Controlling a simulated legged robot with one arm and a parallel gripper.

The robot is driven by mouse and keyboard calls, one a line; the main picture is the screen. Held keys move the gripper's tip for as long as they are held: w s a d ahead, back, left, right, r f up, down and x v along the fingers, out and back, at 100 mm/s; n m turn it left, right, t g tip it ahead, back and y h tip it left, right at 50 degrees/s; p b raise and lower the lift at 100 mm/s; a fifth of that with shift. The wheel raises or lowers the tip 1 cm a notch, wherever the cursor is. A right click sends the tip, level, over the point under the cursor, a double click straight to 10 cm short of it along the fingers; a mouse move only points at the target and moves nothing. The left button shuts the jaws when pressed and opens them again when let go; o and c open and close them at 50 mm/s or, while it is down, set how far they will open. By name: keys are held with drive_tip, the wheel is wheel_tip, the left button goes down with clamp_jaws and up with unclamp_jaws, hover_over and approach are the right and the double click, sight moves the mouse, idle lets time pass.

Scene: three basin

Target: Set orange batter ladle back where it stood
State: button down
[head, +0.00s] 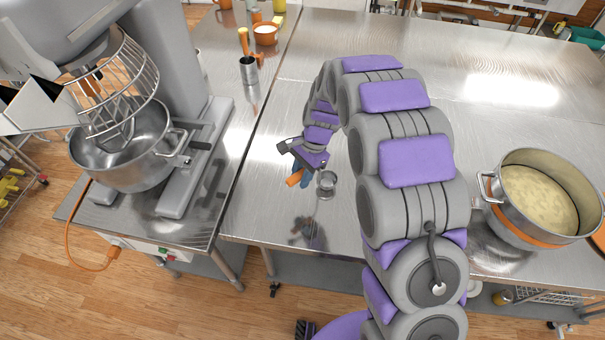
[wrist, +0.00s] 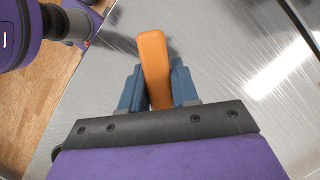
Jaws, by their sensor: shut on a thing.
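The orange batter ladle shows mainly as its orange handle (head: 293,179), over the near left part of the steel table. My gripper (head: 302,176) is shut on that handle, with a blue finger on each side. In the wrist view the handle (wrist: 154,60) stands out between the two blue fingers of my gripper (wrist: 157,85). A small round steel bowl (head: 327,182) shows just right of the fingers; it looks like the ladle's bowl, but its join to the handle is hidden. I cannot tell whether the ladle touches the table.
A large pot of pale batter (head: 538,195) stands on the steel table (head: 420,50) at the right. A stand mixer with a steel bowl (head: 122,150) is on the left counter. A steel cup (head: 248,70) and an orange pot (head: 265,33) stand farther back. The table's middle is clear.

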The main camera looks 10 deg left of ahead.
drive_tip(key=shift+a+f, duration=0.2)
drive_tip(key=shift+a, duration=0.15)
drive_tip(key=shift+d+f, duration=0.1)
drive_tip(key=shift+d, duration=0.2)
drive_tip(key=c, duration=1.1)
unclamp_jaws()
drive_tip(key=shift+d, duration=0.1)
drive_tip(key=o, duration=0.3)
drive_tip(key=shift+o, duration=0.2)
drive_tip(key=shift+a, duration=0.3)
drive_tip(key=shift+p+v, duration=0.8)
drive_tip(key=shift+v, duration=0.75)
drive_tip(key=shift+d, duration=0.15)
